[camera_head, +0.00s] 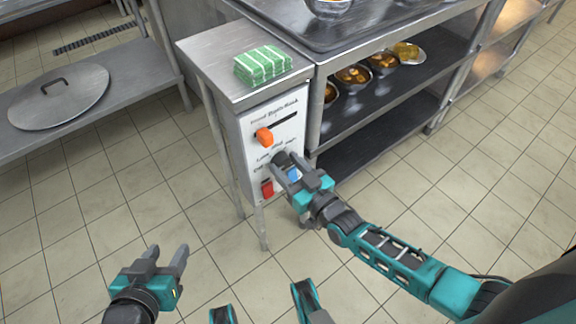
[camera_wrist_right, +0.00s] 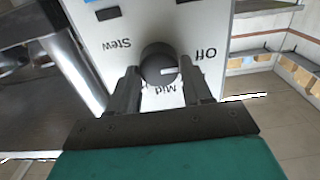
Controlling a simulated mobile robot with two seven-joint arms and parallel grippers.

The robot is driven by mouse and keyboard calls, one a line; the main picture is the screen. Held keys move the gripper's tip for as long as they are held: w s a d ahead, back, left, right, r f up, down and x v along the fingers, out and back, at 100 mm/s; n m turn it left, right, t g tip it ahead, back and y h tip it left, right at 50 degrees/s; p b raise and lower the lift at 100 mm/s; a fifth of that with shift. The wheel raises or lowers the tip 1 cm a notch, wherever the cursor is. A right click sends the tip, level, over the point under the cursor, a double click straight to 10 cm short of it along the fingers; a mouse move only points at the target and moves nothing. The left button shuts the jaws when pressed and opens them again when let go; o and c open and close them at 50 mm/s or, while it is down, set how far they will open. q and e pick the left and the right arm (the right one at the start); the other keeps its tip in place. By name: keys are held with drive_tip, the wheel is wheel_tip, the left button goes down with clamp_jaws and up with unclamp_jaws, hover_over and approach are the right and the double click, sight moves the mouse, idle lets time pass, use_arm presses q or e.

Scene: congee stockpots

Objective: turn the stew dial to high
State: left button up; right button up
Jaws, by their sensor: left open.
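The stew dial (camera_wrist_right: 157,62) is a round dark knob on a white panel (camera_wrist_right: 215,20), seen upside down in the right wrist view. Its white mark points to the right of that picture, between the "Off" and "Mid" labels; a finger hides part of the panel there. My right gripper (camera_wrist_right: 160,80) has one finger on each side of the dial, with slim gaps seeming to show. In the head view my right gripper (camera_head: 290,163) is at the panel and largely hides the dial. My left gripper (camera_head: 167,254) is open and empty over the floor.
Green-striped cloths (camera_head: 263,65) lie on top. Bowls of food (camera_head: 354,76) stand on the shelf at right. A lid (camera_head: 58,96) lies at left.

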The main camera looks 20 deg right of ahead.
drive_tip(key=c, duration=0.6)
drive_tip(key=shift+o, duration=0.2)
